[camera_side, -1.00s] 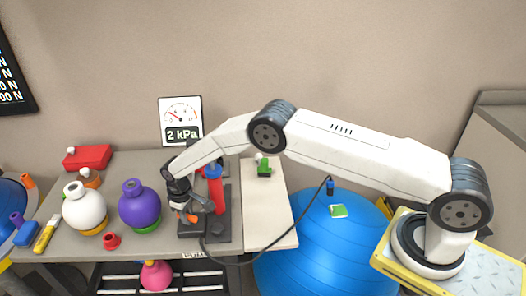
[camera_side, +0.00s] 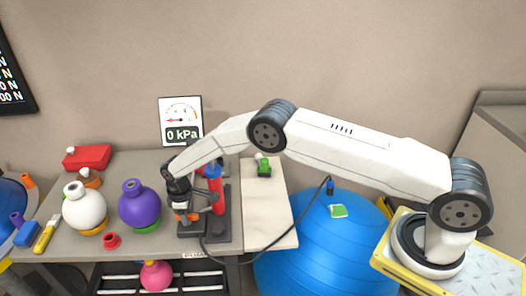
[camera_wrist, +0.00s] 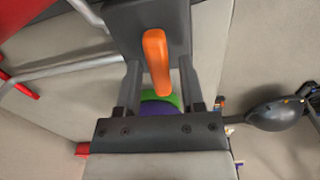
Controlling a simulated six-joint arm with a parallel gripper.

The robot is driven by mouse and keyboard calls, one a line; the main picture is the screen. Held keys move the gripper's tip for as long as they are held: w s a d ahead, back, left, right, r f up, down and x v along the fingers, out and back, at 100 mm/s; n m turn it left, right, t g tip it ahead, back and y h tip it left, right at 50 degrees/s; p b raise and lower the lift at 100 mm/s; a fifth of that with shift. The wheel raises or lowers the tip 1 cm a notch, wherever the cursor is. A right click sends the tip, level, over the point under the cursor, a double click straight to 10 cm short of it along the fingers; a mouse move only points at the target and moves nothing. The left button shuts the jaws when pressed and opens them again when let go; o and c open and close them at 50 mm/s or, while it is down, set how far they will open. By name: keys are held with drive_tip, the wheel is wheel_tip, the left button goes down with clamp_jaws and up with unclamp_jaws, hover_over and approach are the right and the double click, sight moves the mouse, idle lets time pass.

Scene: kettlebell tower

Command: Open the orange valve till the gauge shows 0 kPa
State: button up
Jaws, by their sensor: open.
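The gauge (camera_side: 181,121) on the wall reads 0 kPa in the side view, with its needle toward the left. The orange valve (camera_wrist: 156,62) shows as an upright lever in the wrist view, on a dark grey block. My gripper (camera_wrist: 160,85) is open, with one finger on each side of the lever and gaps between. In the side view my gripper (camera_side: 187,214) is low over the dark pump base (camera_side: 222,232), and a little orange shows there. The red and blue pump cylinder (camera_side: 216,190) stands just right of it.
A purple kettlebell (camera_side: 139,208) and a white one (camera_side: 84,210) stand left of my gripper. A red cap (camera_side: 111,241) lies near the table's front edge. A black hose (camera_side: 283,243) loops in front. A pale board (camera_side: 265,215) lies right of the pump.

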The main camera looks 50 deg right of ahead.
drive_tip(key=shift+r, duration=2.9)
wheel_tip(320, 180, up, 8)
drive_tip(key=shift+d, duration=0.1)
drive_tip(key=s+d+r+m+t, duration=0.1)
drive_tip(key=s+d+r+m, duration=0.1)
drive_tip(key=s+d+r, duration=0.3)
drive_tip(key=s+d+r+m, duration=0.2)
drive_tip(key=s+d, duration=0.2)
drive_tip(key=s, duration=0.3)
drive_tip(key=s+d+m, duration=0.2)
drive_tip(key=s, duration=0.6)
drive_tip(key=s+d+m+t, duration=0.1)
drive_tip(key=s+d+m, duration=0.1)
drive_tip(key=s, duration=0.7)
drive_tip(key=shift+s+d+r+t, duration=0.2)
drive_tip(key=shift+d+r+t, duration=0.1)
drive_tip(key=shift+d+r, duration=0.2)
